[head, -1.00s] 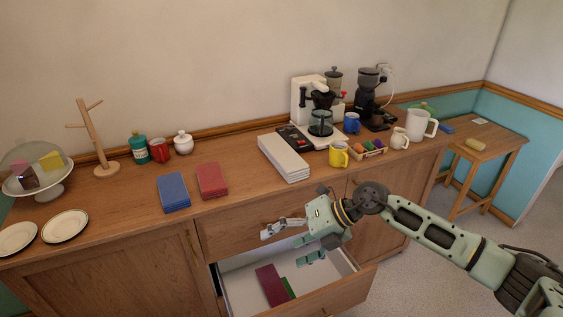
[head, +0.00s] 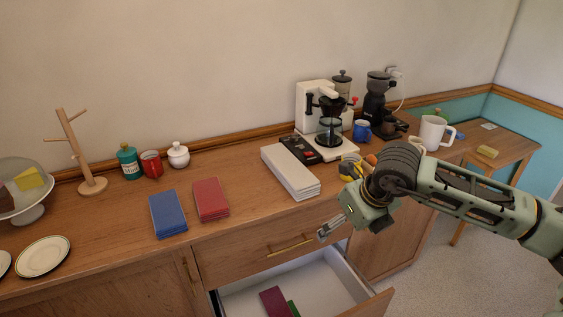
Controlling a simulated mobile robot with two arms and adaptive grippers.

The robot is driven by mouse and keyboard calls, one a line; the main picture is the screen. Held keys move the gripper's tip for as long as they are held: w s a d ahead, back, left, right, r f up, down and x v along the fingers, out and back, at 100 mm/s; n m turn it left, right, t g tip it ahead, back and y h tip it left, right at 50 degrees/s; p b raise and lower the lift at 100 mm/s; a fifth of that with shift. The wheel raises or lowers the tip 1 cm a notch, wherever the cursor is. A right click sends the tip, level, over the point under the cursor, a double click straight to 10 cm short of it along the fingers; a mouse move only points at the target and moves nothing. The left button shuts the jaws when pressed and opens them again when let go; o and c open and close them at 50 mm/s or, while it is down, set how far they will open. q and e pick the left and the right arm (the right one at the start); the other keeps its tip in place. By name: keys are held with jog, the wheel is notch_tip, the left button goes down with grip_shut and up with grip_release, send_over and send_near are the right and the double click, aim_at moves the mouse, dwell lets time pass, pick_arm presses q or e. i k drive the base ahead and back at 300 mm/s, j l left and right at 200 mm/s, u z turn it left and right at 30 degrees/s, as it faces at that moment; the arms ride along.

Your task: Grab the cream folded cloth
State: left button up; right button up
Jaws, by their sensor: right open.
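The cream folded cloth (head: 288,172) lies as a long flat stack on the wooden sideboard top, in front of the coffee maker. My right gripper (head: 338,201) is open and empty, just right of the cloth's near end and close to the counter's front edge. Its fingers point left and are apart from the cloth in the picture; its exact height is hard to judge. My left gripper is not in view.
A red folded cloth (head: 210,199) and a blue one (head: 168,213) lie to the left. A black box (head: 300,149) and the coffee maker (head: 318,105) stand close behind. An open drawer (head: 325,287) juts out below.

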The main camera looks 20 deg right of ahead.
aim_at(299, 181)
jog(key=i, duration=1.1)
